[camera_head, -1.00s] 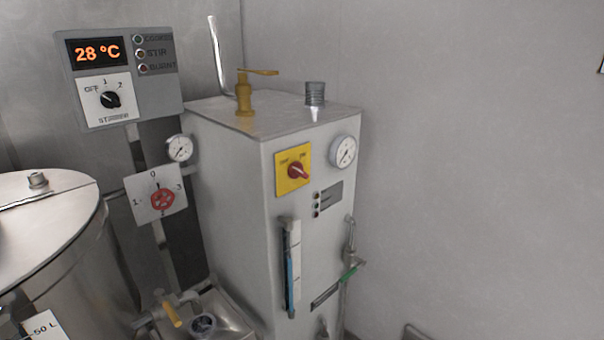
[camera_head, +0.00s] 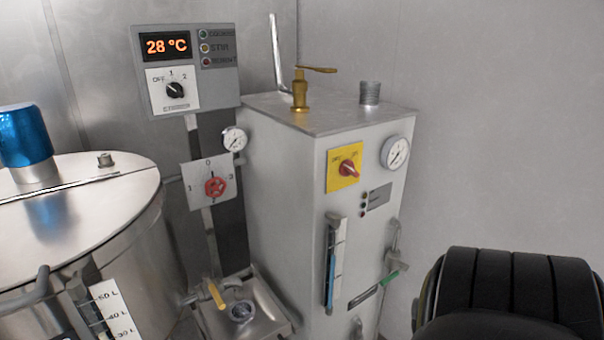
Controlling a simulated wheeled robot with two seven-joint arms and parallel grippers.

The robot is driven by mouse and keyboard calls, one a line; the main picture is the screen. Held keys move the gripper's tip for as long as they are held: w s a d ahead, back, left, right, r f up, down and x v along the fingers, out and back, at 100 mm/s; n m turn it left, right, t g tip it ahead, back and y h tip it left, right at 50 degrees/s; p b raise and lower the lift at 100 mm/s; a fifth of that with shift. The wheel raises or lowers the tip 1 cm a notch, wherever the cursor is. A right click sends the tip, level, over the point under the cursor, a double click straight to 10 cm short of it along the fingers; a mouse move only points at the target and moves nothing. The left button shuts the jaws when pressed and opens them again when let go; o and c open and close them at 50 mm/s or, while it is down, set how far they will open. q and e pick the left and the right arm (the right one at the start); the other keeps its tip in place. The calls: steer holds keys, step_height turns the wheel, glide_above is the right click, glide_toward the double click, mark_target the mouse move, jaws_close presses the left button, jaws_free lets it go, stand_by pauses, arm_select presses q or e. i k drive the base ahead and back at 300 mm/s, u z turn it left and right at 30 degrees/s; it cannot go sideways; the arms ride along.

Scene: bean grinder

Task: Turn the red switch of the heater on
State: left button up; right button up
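The heater (camera_head: 285,190) is a light grey metal box standing in the corner. Its red switch (camera_head: 348,167) is a small red knob on a yellow plate (camera_head: 336,183) on the upper front face. The knob's pointer looks slanted, but its setting is too small to read surely. A black ribbed part of my own arm shows at the lower right, right of the heater and apart from the switch. Neither gripper's fingers are in view.
A steel kettle (camera_head: 80,225) with a blue cylinder (camera_head: 25,135) stands left. Space before the switch looks clear.

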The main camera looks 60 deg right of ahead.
mark_target(346, 167)
steer(key=u, duration=0.05)
steer(key=k, duration=0.65)
steer(key=z, duration=0.95)
steer(key=i, duration=0.5)
steer(key=u, duration=0.05)
